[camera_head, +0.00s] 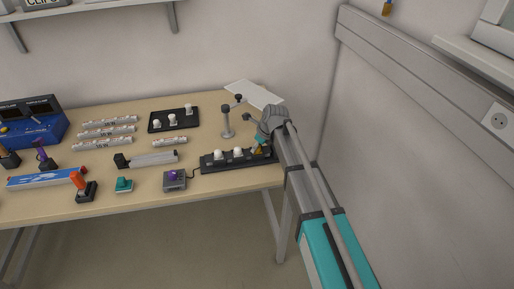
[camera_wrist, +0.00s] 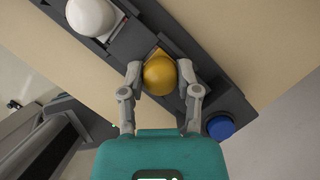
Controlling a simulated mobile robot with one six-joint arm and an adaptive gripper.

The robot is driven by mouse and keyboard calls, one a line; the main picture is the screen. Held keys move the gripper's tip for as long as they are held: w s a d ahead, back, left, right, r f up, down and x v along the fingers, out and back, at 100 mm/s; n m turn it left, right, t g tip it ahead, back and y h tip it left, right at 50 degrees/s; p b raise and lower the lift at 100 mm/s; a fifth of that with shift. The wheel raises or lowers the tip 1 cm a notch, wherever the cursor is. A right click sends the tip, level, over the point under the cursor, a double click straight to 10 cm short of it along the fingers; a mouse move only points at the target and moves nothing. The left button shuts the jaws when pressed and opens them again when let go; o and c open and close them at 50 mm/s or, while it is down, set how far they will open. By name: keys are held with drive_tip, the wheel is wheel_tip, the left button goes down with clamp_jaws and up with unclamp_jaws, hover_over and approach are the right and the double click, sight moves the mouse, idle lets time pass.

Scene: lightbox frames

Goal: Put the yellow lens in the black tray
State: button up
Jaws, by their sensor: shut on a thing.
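The yellow lens (camera_wrist: 160,76) is a round amber dome at the centre of the wrist view. My gripper (camera_wrist: 160,72) is shut on it, with one finger on each side. In the head view my gripper (camera_head: 261,145) is at the right end of a long black strip (camera_head: 210,165), and the lens (camera_head: 258,150) shows only as a small yellow patch. Whether the lens is seated in the strip or just above it, I cannot tell. A black tray (camera_head: 153,127) with white domes lies further back on the table, left of my gripper.
White domes (camera_head: 238,152) stand along the strip, and a blue button (camera_wrist: 221,127) is at its end. A jointed metal stand (camera_head: 227,123) is between gripper and tray. Lamp tubes (camera_head: 104,132) lie left. A grey box (camera_head: 175,180) with a purple knob is in front.

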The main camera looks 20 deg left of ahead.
drive_tip(key=shift+r, duration=0.2)
drive_tip(key=shift+r+p, duration=0.75)
drive_tip(key=shift+p, duration=0.15)
drive_tip(key=s+d+r+p, duration=0.7)
drive_tip(key=s+r+p, duration=0.4)
drive_tip(key=s, duration=0.1)
drive_tip(key=shift+d, duration=0.2)
drive_tip(key=shift+s, duration=0.15)
